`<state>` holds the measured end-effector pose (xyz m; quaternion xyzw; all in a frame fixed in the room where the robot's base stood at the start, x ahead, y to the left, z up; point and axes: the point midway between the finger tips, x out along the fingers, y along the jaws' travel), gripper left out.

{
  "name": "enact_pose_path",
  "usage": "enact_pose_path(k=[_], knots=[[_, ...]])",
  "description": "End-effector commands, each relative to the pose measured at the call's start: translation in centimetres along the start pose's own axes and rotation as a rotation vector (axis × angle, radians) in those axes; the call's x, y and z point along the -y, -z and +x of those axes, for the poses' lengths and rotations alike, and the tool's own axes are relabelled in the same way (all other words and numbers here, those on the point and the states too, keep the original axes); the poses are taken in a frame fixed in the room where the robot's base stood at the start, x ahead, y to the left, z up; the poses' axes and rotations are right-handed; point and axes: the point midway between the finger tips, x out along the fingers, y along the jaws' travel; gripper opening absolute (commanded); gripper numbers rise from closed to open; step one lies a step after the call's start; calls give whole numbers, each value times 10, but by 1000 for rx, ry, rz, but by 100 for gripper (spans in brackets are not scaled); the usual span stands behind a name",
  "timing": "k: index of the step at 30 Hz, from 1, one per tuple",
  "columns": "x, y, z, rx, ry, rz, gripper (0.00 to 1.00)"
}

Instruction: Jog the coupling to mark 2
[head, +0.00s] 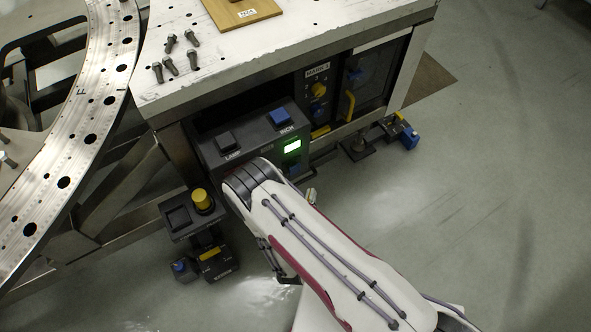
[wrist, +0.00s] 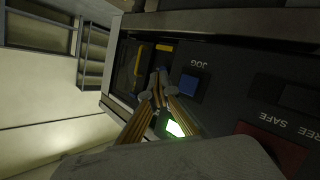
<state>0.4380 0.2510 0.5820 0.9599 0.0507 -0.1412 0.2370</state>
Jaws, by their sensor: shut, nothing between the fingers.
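The turret ring (head: 108,75), with holes and a scale, fills the left of the head view; I cannot pick out a part that is clearly the coupling. A dark control box hangs under the bench with a blue button (head: 281,118), a black button (head: 228,142) and a lit green window (head: 292,146). In the wrist view a blue button (wrist: 188,84) has a label that seems to read JOG. My gripper (wrist: 160,80) is shut and empty, its tips beside that button and apart from it in the picture; contact is unclear.
A yellow mushroom button (head: 202,199) stands on a pedestal at the lower left. Several bolts (head: 170,66) lie on the white bench (head: 285,38).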

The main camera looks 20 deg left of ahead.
Motion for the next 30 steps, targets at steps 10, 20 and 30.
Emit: enact_pose_path(k=[10,20,30], knots=[[16,17,23,0,0,1,0],[29,30,41,0,-1,0,0],[33,33,46,1,0,-1,0]])
